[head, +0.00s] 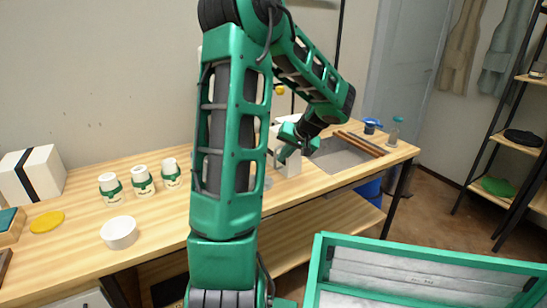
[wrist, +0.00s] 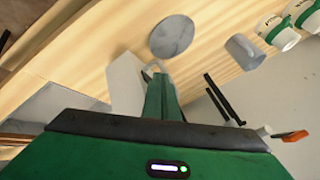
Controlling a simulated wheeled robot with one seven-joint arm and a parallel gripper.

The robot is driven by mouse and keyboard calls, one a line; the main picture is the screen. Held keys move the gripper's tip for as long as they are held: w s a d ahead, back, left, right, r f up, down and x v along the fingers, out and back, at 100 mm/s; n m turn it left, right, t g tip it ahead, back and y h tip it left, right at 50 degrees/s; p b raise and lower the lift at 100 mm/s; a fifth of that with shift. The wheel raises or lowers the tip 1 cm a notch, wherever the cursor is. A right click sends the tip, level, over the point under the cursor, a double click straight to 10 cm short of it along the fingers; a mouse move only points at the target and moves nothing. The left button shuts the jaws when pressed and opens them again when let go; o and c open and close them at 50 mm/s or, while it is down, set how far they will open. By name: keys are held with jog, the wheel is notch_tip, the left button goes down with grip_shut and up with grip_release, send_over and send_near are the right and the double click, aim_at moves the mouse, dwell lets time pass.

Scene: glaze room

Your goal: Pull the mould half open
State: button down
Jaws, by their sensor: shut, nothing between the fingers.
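A white block (head: 291,166), which looks like the mould, stands on the wooden bench just beyond my arm. My gripper (head: 281,156) is right at it, pointing down, with its green fingers shut and empty. In the wrist view the fingertips (wrist: 157,74) are together beside the white block (wrist: 124,82). I cannot tell whether they touch it. My arm hides part of the bench around the block, and the seam between the mould halves cannot be made out.
Several white jars with green labels (head: 143,181), a white bowl (head: 119,232) and a black-banded white box (head: 33,174) stand on the bench at left. A grey disc (wrist: 171,37) and grey mug (wrist: 244,51) are near the gripper.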

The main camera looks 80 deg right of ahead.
jog(key=shift+w, duration=0.15)
jog(key=a+v, duration=0.1)
jog(key=v, duration=0.9)
jog(key=shift+w, duration=0.35)
jog(key=w+a+f+n+g+y, duration=0.15)
jog(key=w+a+n+y, duration=0.3)
jog(key=w+a, duration=1.25)
jog(key=a+f+n+g, duration=0.1)
jog(key=a+n+g, duration=0.1)
jog(key=a, duration=0.9)
jog(key=s+a+f+n+g, duration=0.1)
jog(key=a+f+n+g, duration=0.1)
jog(key=a, duration=0.8)
jog(key=shift+s+a+f+n, duration=0.3)
jog(key=shift+a+n, duration=0.1)
jog(key=shift+n, duration=0.45)
